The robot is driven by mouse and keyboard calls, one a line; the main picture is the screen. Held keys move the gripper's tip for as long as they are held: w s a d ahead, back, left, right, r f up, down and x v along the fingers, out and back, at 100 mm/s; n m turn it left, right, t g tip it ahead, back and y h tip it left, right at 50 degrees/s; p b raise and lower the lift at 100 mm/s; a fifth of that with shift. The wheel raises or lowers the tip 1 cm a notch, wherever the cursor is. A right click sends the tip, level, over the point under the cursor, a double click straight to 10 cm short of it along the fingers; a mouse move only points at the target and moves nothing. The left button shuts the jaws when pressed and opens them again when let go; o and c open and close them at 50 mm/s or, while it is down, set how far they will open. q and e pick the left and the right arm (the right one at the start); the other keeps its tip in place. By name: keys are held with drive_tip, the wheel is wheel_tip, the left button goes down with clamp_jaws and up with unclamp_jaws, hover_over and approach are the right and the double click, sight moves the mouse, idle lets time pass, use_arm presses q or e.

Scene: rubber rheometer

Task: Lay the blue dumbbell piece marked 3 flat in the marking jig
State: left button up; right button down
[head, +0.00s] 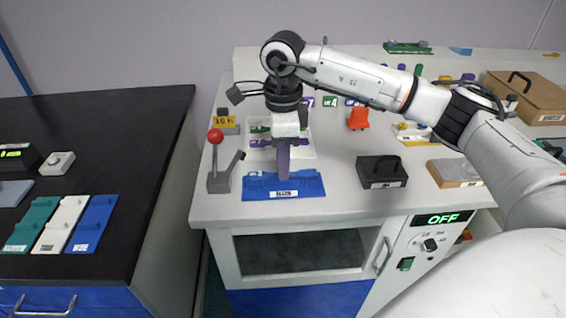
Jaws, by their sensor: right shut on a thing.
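My right gripper (283,178) comes down over a low blue labelled holder (312,188) near the bench's front left edge. Its narrow purple-grey fingers point straight down, with their tips at the holder. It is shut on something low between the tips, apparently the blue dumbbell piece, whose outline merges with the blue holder. I cannot read a 3 on it, nor tell whether it lies flat. I cannot tell for sure whether the blue holder is the marking jig. My left gripper is not in view.
A red-knobbed lever press (217,165) stands left of the holder. Behind is a white tray (302,152) with purple and green pieces. Bench space between the holder and black block is clear.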

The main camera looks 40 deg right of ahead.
drive_tip(key=shift+f, duration=0.15)
drive_tip(key=shift+f+b, duration=0.3)
drive_tip(key=shift+f, duration=0.05)
drive_tip(key=c, duration=1.8)
unclamp_jaws()
wheel_tip(320, 180, up, 10)
drive_tip(key=shift+r, duration=0.2)
drive_tip(key=shift+s, duration=0.1)
